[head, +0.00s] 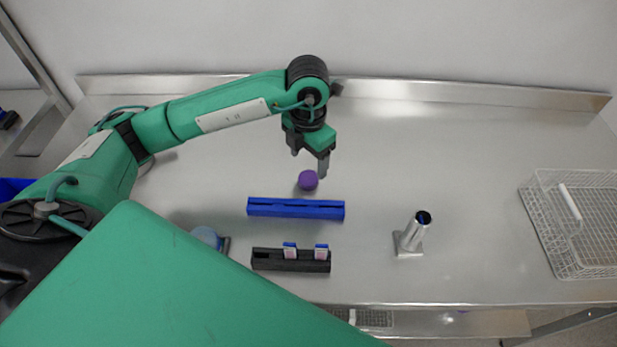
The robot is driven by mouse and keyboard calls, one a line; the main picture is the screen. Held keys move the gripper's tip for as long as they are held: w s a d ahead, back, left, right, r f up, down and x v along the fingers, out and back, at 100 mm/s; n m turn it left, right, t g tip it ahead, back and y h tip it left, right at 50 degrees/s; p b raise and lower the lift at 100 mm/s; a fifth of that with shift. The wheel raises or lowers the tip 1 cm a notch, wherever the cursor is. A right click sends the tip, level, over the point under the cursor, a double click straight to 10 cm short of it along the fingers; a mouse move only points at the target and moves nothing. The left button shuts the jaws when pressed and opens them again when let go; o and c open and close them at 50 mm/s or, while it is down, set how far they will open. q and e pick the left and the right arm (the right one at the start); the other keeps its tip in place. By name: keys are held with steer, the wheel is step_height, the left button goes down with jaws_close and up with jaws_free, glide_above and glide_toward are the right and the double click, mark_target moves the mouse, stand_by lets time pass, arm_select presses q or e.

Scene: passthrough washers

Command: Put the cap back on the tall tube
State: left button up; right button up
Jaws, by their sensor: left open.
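A small purple cap-like piece (308,180) lies on the steel worktop, just behind the blue rack. My left gripper (310,161) points down just above and behind it, open, with nothing seen between its fingers. A silver upright cylinder (411,234) with a dark open top stands on a square base to the right; something bluish shows in its mouth. I cannot tell whether this is the tall tube or a holder. My right gripper is not in view.
A long blue rack (295,209) lies in front of the purple piece. A black rack (290,261) nearer me holds two small blue-topped items. A blue round object (206,237) is partly hidden by my green arm. A wire basket (587,262) stands far right. The worktop's back right is clear.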

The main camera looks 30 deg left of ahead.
mark_target(308, 177)
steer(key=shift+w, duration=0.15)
arm_select(q)
steer(key=shift+f, duration=0.25)
steer(key=shift+s+d+f+p, duration=0.1)
steer(key=shift+s+f+p, duration=0.05)
steer(key=shift+f+p, duration=0.35)
steer(key=shift+s+d+f+p, duration=0.15)
steer(key=shift+f+p, duration=0.1)
steer(key=shift+f, duration=0.35)
step_height(308, 177, down, 2)
steer(key=shift+a, duration=0.1)
steer(key=shift+f, duration=0.25)
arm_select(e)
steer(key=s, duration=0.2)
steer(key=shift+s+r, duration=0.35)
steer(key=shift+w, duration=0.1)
arm_select(q)
steer(key=c, duration=1)
steer(key=shift+c, duration=0.2)
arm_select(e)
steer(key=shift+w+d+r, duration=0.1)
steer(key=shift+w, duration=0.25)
